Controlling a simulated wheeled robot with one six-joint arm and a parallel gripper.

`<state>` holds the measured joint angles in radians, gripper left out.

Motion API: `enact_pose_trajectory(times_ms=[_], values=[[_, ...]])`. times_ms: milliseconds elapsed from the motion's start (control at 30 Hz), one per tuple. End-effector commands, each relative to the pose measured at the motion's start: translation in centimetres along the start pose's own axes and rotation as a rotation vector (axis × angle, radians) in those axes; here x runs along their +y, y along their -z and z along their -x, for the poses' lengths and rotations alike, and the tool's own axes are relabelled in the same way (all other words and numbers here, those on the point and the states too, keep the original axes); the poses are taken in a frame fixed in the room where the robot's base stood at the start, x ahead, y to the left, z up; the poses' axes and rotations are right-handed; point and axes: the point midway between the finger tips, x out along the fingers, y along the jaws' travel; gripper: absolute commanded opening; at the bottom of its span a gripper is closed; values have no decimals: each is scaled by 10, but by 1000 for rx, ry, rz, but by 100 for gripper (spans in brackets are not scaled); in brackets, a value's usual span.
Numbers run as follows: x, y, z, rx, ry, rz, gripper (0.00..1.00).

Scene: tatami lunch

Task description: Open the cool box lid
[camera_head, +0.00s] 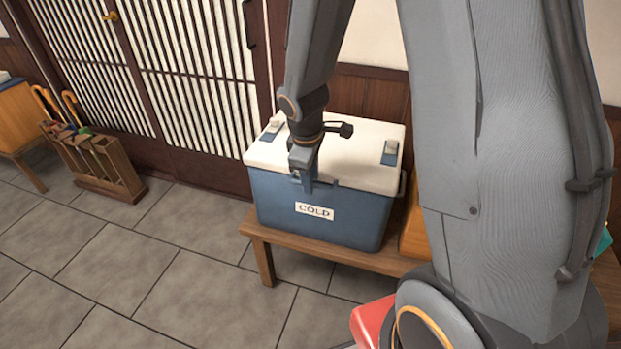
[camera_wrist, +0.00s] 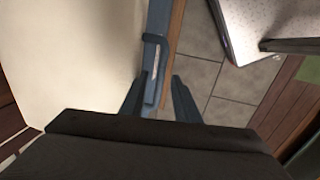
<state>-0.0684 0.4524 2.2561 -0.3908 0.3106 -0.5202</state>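The cool box (camera_head: 320,220) is blue with a "COLD" label and stands on a low wooden bench. Its cream lid (camera_head: 355,165) lies flat and shut on top, and it fills the left of the wrist view (camera_wrist: 65,60). My gripper (camera_head: 304,182) is at the front edge of the lid, above the label, pointing down. In the wrist view my two fingers are apart (camera_wrist: 160,80), and a blue-grey handle (camera_wrist: 154,50) on the box front lies between them. Whether either finger touches it I cannot tell. My gripper hides the handle in the head view.
The wooden bench (camera_head: 262,235) continues right, with an orange box (camera_head: 412,235) beside the cool box, partly behind my arm. A slatted door (camera_head: 190,75) and panelled wall stand behind. An umbrella stand (camera_head: 108,165) is at the left. The tiled floor (camera_head: 130,260) in front is clear.

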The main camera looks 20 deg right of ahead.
Motion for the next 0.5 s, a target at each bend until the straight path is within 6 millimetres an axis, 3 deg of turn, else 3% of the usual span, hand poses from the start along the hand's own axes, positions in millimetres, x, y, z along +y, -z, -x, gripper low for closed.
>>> enact_pose_trajectory(times_ms=[167,333,500], values=[[0,0,0,0,0,0,29],[0,0,0,0,0,0,2],[0,0,0,0,0,0,0]])
